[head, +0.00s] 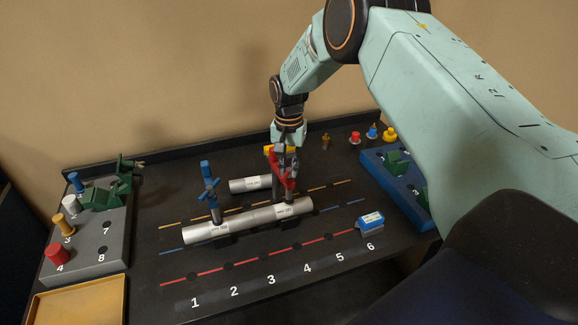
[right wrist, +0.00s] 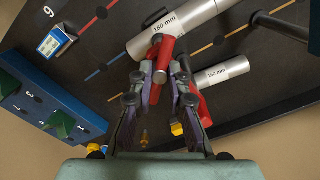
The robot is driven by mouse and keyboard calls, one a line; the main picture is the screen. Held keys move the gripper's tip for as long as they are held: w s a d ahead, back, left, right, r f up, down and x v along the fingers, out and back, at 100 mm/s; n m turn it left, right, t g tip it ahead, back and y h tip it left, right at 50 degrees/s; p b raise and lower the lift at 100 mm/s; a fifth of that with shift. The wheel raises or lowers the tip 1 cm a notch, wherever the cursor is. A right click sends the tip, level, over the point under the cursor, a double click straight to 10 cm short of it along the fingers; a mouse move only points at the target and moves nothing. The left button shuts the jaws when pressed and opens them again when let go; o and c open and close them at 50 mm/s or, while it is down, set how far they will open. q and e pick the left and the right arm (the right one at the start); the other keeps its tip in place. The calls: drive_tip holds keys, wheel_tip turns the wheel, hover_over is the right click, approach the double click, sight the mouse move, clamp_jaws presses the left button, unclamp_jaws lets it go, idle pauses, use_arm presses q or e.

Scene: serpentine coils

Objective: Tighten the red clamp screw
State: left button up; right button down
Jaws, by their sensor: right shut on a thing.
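The red clamp screw (head: 284,177) stands at the right part of the front silver pipe (head: 262,216). My right gripper (head: 290,158) comes down from above and is shut on the upper part of the red clamp screw. In the right wrist view my right gripper's fingers (right wrist: 170,80) close around the red screw (right wrist: 163,55), whose red end sticks out past them; the fingers hide part of it. The pipe labelled 180 mm (right wrist: 180,22) runs beyond it. My left gripper is not in view.
A blue clamp (head: 210,188) stands on the pipe's left part. A shorter pipe (head: 245,185) lies behind. A grey rack (head: 118,225) is at left, a yellow tray (head: 82,298) in front of it, a blue rack (head: 400,190) at right. A blue-and-white block (head: 371,220) sits near 6.

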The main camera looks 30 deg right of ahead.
sight(289, 168)
drive_tip(key=m, duration=1.3)
drive_tip(key=shift+m, duration=0.4)
drive_tip(key=m, duration=1.2)
drive_tip(key=shift+m, duration=0.4)
drive_tip(key=c, duration=1.3)
unclamp_jaws()
wheel_tip(289, 168, up, 12)
drive_tip(key=shift+w, duration=0.1)
